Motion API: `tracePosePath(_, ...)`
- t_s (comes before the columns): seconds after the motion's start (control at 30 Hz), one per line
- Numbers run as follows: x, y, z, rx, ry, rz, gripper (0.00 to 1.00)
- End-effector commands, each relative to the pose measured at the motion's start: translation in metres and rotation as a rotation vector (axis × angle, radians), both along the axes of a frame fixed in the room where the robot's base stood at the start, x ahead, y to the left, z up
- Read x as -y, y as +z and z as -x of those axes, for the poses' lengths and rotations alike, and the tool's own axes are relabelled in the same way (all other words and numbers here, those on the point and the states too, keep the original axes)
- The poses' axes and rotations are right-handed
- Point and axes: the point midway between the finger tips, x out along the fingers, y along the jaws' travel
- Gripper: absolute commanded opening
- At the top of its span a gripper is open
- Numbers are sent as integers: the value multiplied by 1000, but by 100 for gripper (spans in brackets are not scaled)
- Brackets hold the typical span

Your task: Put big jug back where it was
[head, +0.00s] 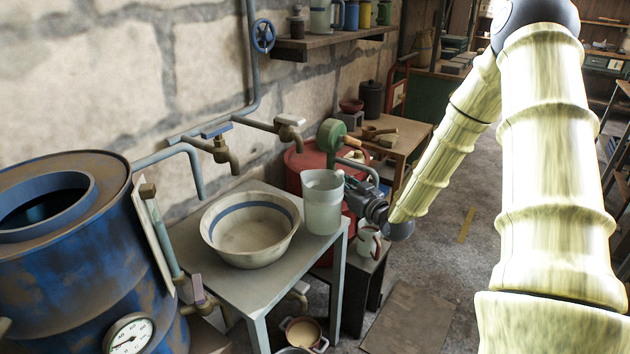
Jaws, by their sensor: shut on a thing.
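The big jug (322,204) is a pale, cloudy jug. It is upright at the right corner of the small metal table (222,266), just right of the wide basin (252,232). I cannot tell whether its base touches the tabletop. My gripper (350,190) reaches in from the right and is shut on the jug at its right side. The handle and fingertips are hard to make out there.
A blue drum (75,265) with a gauge stands at the left. Taps (220,152) stick out from the wall above the table. A red barrel (303,163) stands behind the jug. A mug (368,241) sits on a low stand below my gripper.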

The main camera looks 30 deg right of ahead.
Motion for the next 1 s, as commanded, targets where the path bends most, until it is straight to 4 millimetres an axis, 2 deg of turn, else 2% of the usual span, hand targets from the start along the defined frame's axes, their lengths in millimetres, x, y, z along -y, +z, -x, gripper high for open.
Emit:
tracePosePath(0.3, -3, 0, -67, 1, 3, 2, 0)
tracePosePath(0.5, -4, 0, -103, 1, 3, 1, 0)
tracePosePath(0.63, -4, 0, -115, 1, 2, 1, 0)
tracePosePath(0.77, -4, -2, -118, 0, 2, 0, 0)
tracePosePath(1.0, -3, -24, -117, -2, 2, 0, 0)
